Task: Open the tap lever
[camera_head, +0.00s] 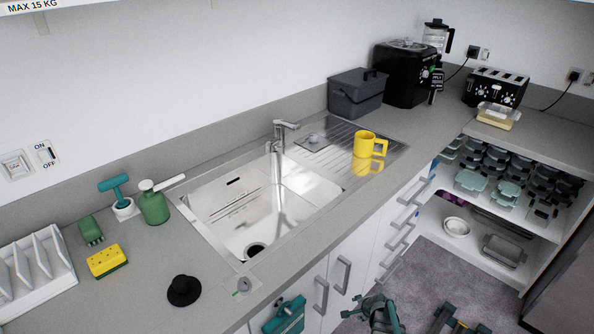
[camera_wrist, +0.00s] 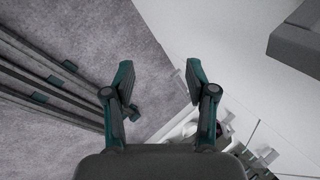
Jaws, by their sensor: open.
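The tap (camera_head: 276,160) is a silver metal mixer standing upright at the back edge of the sink. Its short lever (camera_head: 288,124) sits on top and points to the right. My gripper (camera_wrist: 160,72) is open in the wrist view, with two dark and teal fingers spread apart and nothing between them. It is over the floor, in front of the white cabinets, and well away from the tap. The tap does not show in the wrist view. In the head view, part of my arm shows low at the bottom edge.
The steel sink (camera_head: 215,203) is empty. A yellow mug (camera_head: 364,146) stands on its drainboard. A green soap bottle (camera_head: 154,207), a teal brush (camera_head: 113,188) and a yellow sponge (camera_head: 107,261) are left of the sink. Cabinet handles (camera_head: 344,275) stick out in front. Grey floor (camera_head: 450,265) is open.

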